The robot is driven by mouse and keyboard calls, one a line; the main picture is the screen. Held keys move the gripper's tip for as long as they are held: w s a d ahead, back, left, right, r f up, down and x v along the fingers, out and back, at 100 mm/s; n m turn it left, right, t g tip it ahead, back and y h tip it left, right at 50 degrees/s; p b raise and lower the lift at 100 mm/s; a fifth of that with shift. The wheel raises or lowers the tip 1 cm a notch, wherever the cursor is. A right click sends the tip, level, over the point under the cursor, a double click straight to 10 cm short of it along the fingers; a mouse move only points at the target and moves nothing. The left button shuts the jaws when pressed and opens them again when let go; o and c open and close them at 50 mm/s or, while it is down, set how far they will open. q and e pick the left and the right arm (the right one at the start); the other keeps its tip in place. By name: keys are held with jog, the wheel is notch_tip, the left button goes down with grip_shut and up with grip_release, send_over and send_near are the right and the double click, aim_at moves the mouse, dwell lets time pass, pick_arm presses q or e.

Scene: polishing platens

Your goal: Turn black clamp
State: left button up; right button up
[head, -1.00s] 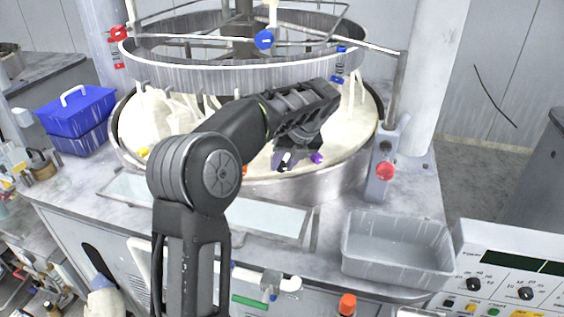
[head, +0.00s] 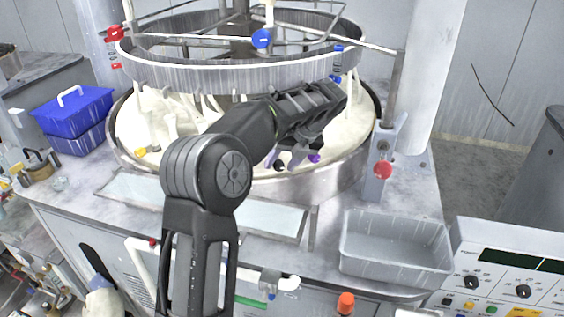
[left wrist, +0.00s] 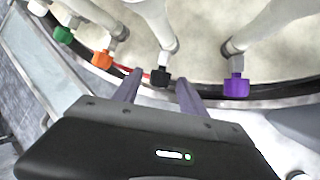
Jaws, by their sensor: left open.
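The black clamp (left wrist: 160,77) sits at the end of a pale tube at the platen's rim in the left wrist view. My left gripper (left wrist: 157,84) is open, with its two fingers on either side of the black clamp in that view. Whether the fingers touch it cannot be told. In the head view my left gripper (head: 289,160) is at the near rim of the round cream platen (head: 345,135), with the black clamp (head: 280,165) small beside the fingers. My right gripper is not in view.
A purple clamp (left wrist: 236,86) is to the right of the black one; an orange clamp (left wrist: 102,60) and a green clamp (left wrist: 63,35) are to the left. A metal ring (head: 200,75) hangs above the platen. A grey bin (head: 395,265) stands at front right.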

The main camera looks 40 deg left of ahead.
aim_at(282, 163)
pick_arm(q)
jog(key=shift+r, duration=0.1)
jog(key=shift+v, duration=3.85)
